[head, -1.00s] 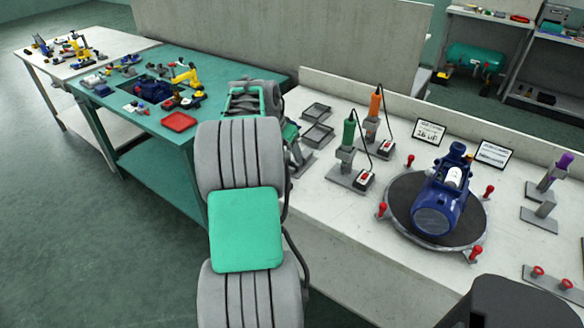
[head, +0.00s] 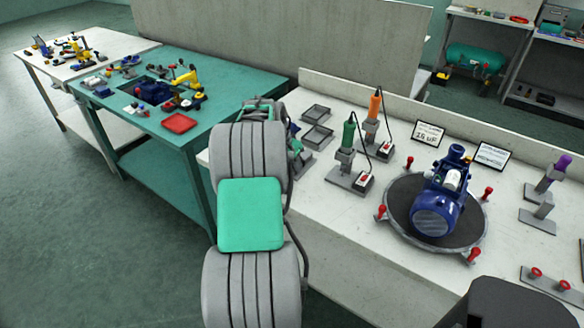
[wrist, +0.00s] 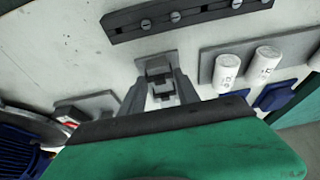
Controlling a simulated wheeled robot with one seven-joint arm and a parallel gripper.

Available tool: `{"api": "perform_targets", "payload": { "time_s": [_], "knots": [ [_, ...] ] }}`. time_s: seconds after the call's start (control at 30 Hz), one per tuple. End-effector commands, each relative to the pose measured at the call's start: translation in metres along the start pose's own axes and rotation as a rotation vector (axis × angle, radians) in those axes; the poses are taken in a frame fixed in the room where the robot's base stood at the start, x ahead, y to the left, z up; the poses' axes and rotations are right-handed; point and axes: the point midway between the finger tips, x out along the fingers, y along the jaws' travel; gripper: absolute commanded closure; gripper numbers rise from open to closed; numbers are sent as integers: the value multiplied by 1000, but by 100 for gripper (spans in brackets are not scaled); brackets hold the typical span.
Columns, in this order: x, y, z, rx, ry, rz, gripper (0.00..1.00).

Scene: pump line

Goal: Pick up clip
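In the wrist view, my gripper (wrist: 160,92) points at the bench with its two grey fingers apart. A small grey stepped piece on a flat plate, which looks like the clip in its holder (wrist: 157,62), lies just beyond and between the fingertips. I cannot tell whether the fingers touch it, and its lower part is partly hidden. In the head view my arm covers the gripper and this spot.
In the wrist view, two white cylinders (wrist: 227,72) stand on a grey holder at right, and a dark rail with screws (wrist: 180,18) lies beyond. In the head view, a blue pump (head: 440,205) sits on a round plate, near a green-handled tool (head: 349,133).

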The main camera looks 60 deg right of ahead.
Motion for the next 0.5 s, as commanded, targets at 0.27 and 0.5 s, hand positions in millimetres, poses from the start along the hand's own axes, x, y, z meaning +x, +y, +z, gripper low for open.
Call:
{"api": "perform_targets", "payload": {
  "time_s": [0.27, 0.5],
  "knots": [
    [0, 0, 0, 0, 0, 0, 87],
    [0, 0, 0, 0, 0, 0, 100]
  ]
}}
